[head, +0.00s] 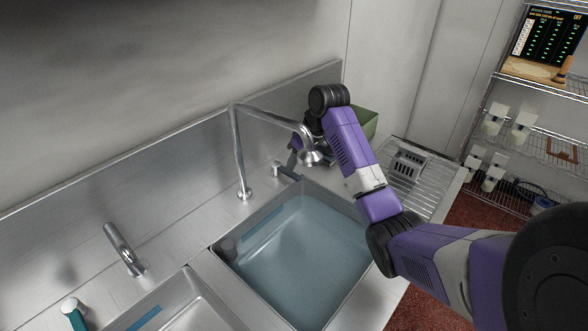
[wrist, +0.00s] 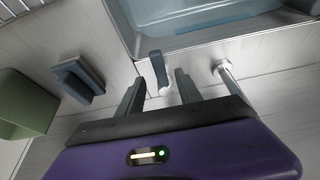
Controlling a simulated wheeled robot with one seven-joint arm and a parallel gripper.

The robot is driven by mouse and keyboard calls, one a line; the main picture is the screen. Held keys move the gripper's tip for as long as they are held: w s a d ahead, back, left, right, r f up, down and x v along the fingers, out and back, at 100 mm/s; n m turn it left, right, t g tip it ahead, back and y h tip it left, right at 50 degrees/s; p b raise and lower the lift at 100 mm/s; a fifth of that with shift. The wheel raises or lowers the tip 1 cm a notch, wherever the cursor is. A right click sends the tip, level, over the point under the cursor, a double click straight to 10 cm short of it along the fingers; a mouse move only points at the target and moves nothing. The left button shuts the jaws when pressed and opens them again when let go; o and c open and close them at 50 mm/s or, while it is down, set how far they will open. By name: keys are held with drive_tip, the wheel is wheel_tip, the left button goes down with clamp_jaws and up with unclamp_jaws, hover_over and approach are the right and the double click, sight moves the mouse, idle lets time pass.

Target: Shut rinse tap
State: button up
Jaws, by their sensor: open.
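The rinse tap's small lever handle (head: 289,172) sits on the deck behind the water-filled basin (head: 221,262), right of the tall spout's base (head: 244,193). In the wrist view the blue-grey lever (wrist: 159,67) rises from a pale round base, pointing toward the basin. My gripper (wrist: 158,80) is open, with one finger on each side of the lever; I cannot tell whether either touches it. The spout's pipe foot (wrist: 225,70) stands just right of the right finger. In the head view my gripper is mostly hidden behind the spout head (head: 312,157) and my arm.
A green box (wrist: 22,106) and a blue-grey block (wrist: 77,79) stand to the left in the wrist view. A wire drying rack (head: 425,192) lies right of the basin. A second faucet (head: 122,250) and a teal item (head: 75,318) are at left.

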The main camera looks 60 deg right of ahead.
drive_tip(key=shift+v, duration=1.5)
drive_tip(key=shift+s, duration=0.1)
